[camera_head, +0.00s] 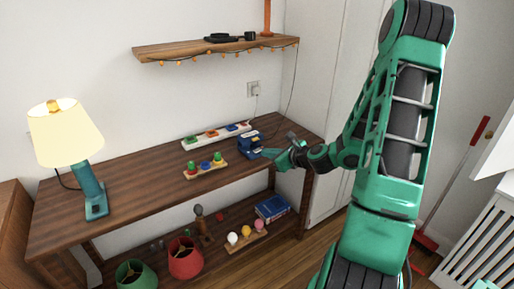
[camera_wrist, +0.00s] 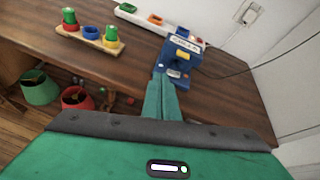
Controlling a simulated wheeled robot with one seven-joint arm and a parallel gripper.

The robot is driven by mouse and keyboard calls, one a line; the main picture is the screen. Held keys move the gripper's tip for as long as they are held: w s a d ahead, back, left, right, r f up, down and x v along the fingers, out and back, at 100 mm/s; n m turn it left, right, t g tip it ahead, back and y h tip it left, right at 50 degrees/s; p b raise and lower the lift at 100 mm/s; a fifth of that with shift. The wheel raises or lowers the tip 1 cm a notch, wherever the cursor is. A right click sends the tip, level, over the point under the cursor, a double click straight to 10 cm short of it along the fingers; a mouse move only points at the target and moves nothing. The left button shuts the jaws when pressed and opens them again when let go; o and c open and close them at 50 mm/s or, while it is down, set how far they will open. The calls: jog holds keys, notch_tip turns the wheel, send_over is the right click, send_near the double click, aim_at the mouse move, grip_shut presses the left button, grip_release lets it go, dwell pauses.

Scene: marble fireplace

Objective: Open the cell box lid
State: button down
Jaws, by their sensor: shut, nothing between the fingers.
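The cell box is a small blue box (camera_head: 250,147) at the right end of the wooden desk. In the wrist view the blue box (camera_wrist: 181,58) shows a white label on its upper part and small yellow and white details. I cannot tell how far its lid stands open. My gripper (camera_head: 268,153) is at the box's right front side in the head view. In the wrist view my gripper's green fingers (camera_wrist: 163,82) are together, with tips at the box's lower front edge. Nothing shows between them. I cannot tell if they touch the box.
Behind the box is a white strip with coloured slots (camera_head: 216,134). A wooden stand with coloured pieces (camera_head: 205,167) is to its left. A lamp (camera_head: 90,170) stands at the desk's left. A cable runs to the wall socket (camera_head: 254,88). The desk's middle left is clear.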

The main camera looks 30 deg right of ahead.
jog(key=d+m, duration=0.2)
jog(key=m, duration=0.1)
jog(key=t+h, duration=0.1)
send_near(254, 143)
jog(key=x, duration=0.5)
jog(key=shift+w+a+f, duration=0.1)
jog(key=shift+w, duration=0.1)
